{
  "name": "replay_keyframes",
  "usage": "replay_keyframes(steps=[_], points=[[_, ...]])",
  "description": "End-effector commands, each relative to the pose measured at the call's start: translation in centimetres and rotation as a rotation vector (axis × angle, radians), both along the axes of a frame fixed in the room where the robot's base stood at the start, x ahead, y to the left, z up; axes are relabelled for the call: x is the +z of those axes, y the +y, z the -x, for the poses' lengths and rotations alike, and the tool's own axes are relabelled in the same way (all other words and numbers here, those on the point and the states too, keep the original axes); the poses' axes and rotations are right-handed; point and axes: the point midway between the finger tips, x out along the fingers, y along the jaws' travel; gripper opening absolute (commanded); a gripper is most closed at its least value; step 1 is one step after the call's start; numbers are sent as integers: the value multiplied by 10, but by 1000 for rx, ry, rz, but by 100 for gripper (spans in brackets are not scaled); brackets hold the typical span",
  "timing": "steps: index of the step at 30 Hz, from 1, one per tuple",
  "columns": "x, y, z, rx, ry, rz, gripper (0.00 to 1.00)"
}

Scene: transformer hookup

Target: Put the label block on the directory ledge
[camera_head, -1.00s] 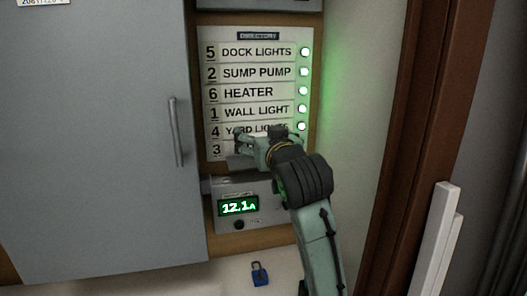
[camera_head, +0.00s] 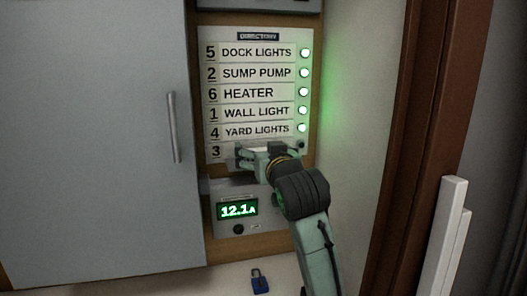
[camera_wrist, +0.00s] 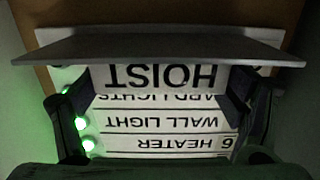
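The label block (camera_wrist: 160,78) is white with black letters reading HOIST, upside down in the wrist view. My gripper (camera_wrist: 160,108) has one finger at each end of it and appears shut on it. In the head view my gripper (camera_head: 255,156) is at the bottom row of the directory (camera_head: 258,36), beside the number 3, and largely hides the block. The grey directory ledge (camera_wrist: 160,45) spans the top of the wrist view, right along the block's edge. I cannot tell whether block and ledge touch.
Several rows above hold labels, with lit green lamps (camera_head: 304,91) at their right. A meter box (camera_head: 237,208) reading 12.1A sits just below. A grey cabinet door (camera_head: 100,140) stands at left, a brown frame (camera_head: 405,150) at right. A blue padlock (camera_head: 259,281) lies below.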

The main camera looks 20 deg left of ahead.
Motion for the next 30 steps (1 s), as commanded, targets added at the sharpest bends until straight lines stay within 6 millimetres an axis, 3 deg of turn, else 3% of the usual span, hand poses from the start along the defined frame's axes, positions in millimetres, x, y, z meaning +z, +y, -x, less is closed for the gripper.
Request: replay_keyframes(steps=[5, 17, 30], points=[[0, 0, 0, 0, 0, 0, 100], [7, 0, 0, -1, -1, 1, 100], [10, -49, 71, -2, -2, -1, 100]])
